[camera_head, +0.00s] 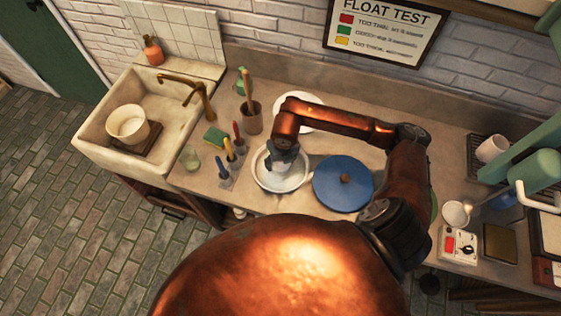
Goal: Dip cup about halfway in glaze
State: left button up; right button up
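A white round basin (261,174) stands on the counter and holds a pale liquid that may be the glaze. My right gripper (282,168), on a copper-coloured arm, points down into the basin. Its fingertips are small and partly hidden, so I cannot tell whether they are open or hold a cup. A white cup (455,214) stands at the right by a small control box. Another white cup (490,148) is on a dark rack. My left gripper is not in view.
A blue round lid or tub (338,188) sits right of the basin, beneath my arm. A sink (88,146) is farther left.

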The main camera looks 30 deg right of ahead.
jog(key=shift+r+p, duration=1.75)
jog(key=shift+r, duration=1.5)
